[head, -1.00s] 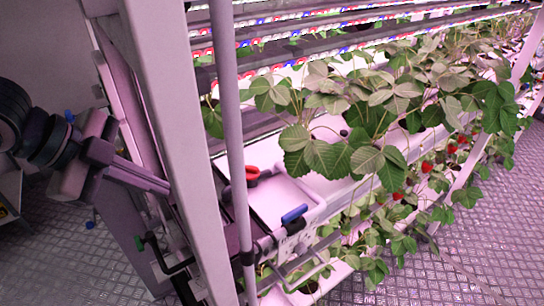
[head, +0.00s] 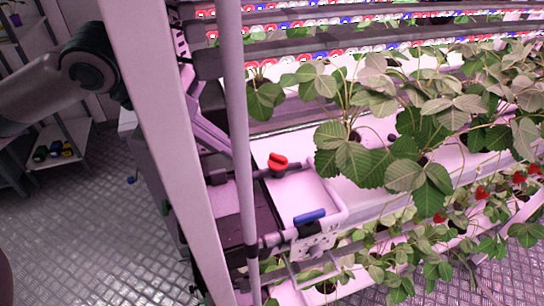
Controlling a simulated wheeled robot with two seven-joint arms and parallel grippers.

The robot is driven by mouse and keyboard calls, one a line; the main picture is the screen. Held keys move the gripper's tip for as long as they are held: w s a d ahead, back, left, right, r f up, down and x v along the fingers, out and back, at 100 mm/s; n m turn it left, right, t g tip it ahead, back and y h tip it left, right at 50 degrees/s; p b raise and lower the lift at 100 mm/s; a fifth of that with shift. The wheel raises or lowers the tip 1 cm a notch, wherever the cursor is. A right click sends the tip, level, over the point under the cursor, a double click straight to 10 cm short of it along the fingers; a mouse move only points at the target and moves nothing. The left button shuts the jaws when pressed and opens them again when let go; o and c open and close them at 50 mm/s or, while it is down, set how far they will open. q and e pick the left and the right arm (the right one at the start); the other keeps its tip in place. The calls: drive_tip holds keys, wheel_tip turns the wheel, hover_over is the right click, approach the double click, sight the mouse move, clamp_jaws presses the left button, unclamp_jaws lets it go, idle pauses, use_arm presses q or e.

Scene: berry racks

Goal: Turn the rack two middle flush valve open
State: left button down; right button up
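A red valve handle (head: 278,161) sits on the pipework at the rack's end, just right of the thin grey pole. A blue valve handle (head: 309,217) is lower and to the right, above the white fittings. I cannot tell by sight which one is the middle flush valve. My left arm comes in from the left and passes behind the white post. Part of my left gripper (head: 218,139) shows between the post and pole, pointing down-right towards the red handle, apparently short of it. The post and pole hide much of it, so its opening is unclear. My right gripper is not in view.
The white post (head: 165,130) and thin grey pole (head: 236,130) stand in front of the valves. Strawberry plants (head: 405,150) crowd the rack to the right. A shelf (head: 62,145) stands at the far left.

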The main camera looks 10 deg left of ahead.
sight(282, 168)
use_arm(q)
drive_tip(key=shift+d, duration=0.1)
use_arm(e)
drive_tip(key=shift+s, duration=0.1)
